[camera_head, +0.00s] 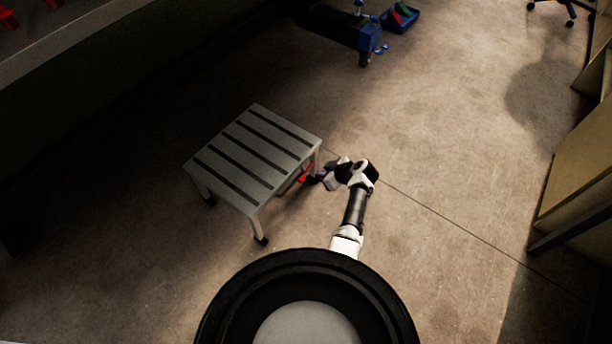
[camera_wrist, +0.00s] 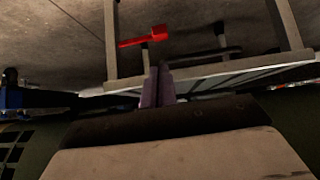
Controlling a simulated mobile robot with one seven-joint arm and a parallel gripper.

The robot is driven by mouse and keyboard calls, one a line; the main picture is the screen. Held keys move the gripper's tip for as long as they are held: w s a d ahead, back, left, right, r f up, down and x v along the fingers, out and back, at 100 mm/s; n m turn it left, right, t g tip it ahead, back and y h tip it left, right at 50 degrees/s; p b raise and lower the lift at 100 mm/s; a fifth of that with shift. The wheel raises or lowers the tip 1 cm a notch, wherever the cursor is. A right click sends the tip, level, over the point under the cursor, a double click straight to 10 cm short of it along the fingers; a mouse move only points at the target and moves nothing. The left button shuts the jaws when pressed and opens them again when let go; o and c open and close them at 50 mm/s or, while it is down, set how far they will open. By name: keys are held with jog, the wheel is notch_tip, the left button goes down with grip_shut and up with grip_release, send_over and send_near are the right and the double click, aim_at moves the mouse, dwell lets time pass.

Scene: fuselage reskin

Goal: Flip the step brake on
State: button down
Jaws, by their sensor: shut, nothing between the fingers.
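The grey slatted step (camera_head: 253,150) stands on the floor left of my arm in the head view. Its red brake lever (camera_head: 304,174) shows under the step's right side. In the wrist view, which looks upside down, the red lever (camera_wrist: 145,38) with its wider end crosses near a leg of the step (camera_wrist: 111,45). My gripper (camera_head: 314,178) is beside the step's right edge, close to the lever; the exact gap cannot be told. In the wrist view the purple fingers of my gripper (camera_wrist: 158,75) are together and empty, pointing toward the lever with a visible gap.
A dark bench-like object with blue parts (camera_head: 345,28) and a blue bin (camera_head: 401,17) stand at the top. Tan panels (camera_head: 578,175) line the right side. A dark structure (camera_head: 60,100) fills the upper left. The floor right of my arm is clear.

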jog(key=shift+s+f, duration=0.2)
jog(key=shift+f, duration=0.1)
jog(key=b, duration=0.6)
send_near(301, 177)
jog(key=x, duration=0.4)
jog(key=shift+w+a+f, duration=0.15)
jog(key=shift+f, duration=0.05)
jog(key=shift+b+x, duration=0.45)
jog(key=shift+x, duration=0.4)
jog(key=shift+a+r, duration=0.1)
